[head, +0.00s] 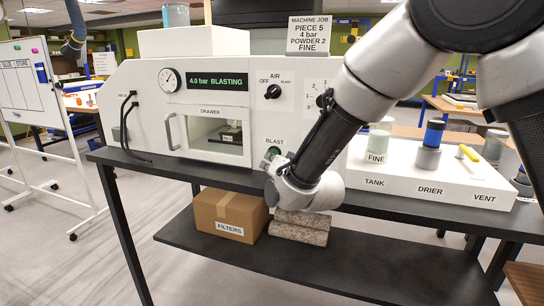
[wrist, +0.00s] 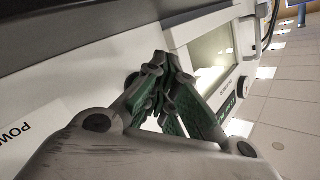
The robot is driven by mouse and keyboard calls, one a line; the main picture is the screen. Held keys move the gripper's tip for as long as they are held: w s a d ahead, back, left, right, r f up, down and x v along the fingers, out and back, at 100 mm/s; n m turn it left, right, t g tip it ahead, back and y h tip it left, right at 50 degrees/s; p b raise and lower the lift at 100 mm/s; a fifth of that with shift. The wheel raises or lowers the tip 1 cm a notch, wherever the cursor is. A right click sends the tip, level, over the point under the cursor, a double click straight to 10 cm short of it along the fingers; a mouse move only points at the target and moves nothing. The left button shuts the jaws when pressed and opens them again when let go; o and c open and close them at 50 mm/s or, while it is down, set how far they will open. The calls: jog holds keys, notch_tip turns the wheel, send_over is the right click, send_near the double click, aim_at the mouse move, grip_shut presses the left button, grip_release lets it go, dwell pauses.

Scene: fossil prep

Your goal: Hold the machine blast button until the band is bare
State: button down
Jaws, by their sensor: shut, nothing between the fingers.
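The white blasting machine (head: 150,108) stands on a dark bench. Its green display (head: 217,84) reads "4.0 bar BLASTING". The blast button (head: 272,153), under the label BLAST, is mostly covered by my gripper. My gripper (head: 271,160) is shut and empty, its fingertips up against the panel at the button. In the wrist view my closed fingers (wrist: 165,70) meet close to the white panel, and the button is hidden behind them. Behind the closed drawer window (head: 212,134) a dark holder with a small pale piece shows; the band is too small to make out.
The air knob (head: 273,92) and a numbered dial are above the button. A job card (head: 308,36) reads piece 5, 4 bar, powder 2, fine. A white stand (head: 425,176) with jars is at right. A filters box (head: 230,214) and stone blocks lie on the lower shelf.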

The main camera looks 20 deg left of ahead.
dwell(0.8)
jog(key=shift+s+a, duration=0.1)
jog(key=shift+s, duration=0.75)
jog(key=shift+s+a, duration=0.2)
jog(key=shift+s, duration=2.35)
